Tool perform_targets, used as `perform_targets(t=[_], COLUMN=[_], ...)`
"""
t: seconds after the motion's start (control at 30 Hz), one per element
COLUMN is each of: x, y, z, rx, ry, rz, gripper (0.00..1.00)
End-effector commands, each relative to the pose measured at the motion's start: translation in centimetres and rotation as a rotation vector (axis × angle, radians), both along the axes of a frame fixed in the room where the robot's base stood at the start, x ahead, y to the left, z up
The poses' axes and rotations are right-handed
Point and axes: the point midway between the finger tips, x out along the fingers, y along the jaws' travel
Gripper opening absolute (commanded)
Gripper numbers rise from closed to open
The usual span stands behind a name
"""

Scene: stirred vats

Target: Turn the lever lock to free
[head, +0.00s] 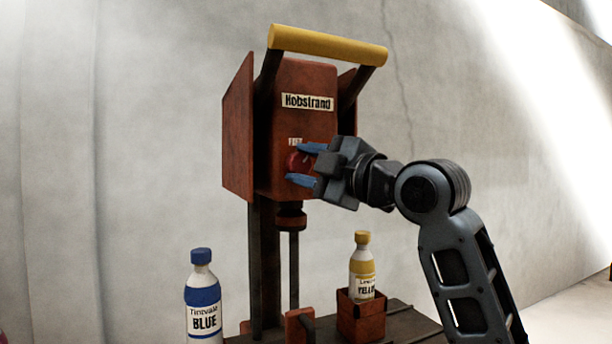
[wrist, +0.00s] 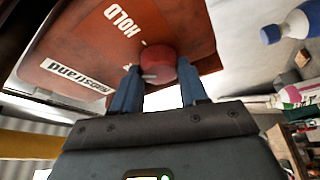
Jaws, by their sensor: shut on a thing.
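The lever lock is a round red knob (head: 294,160) on the front of the rust-red machine head (head: 305,80). A label above it in the head view appears to read FREE, partly hard to read. My gripper (head: 303,166) reaches in from the right, its blue fingers above and below the knob. In the wrist view, the fingers (wrist: 158,88) are shut on the knob (wrist: 160,58). A white mark on the knob points toward the left finger there. The HOLD label (wrist: 124,20) shows at upper left.
The yellow lever bar (head: 328,44) spans the top of the machine, above my gripper. A blue-labelled bottle (head: 202,290) stands at lower left. A yellow-capped bottle (head: 362,270) stands in a small red box (head: 360,322) below my arm.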

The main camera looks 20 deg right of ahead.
Motion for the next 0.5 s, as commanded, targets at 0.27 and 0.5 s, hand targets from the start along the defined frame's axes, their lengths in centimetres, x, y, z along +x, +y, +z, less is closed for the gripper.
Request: perform_targets(t=[0.27, 0.5], x=[-0.01, 0.01], y=[-0.03, 0.03], z=[0.00, 0.05], rx=[-0.262, -0.451], ry=[0.001, 0.002], rz=[0.000, 0.001], gripper=[0.13, 0.13])
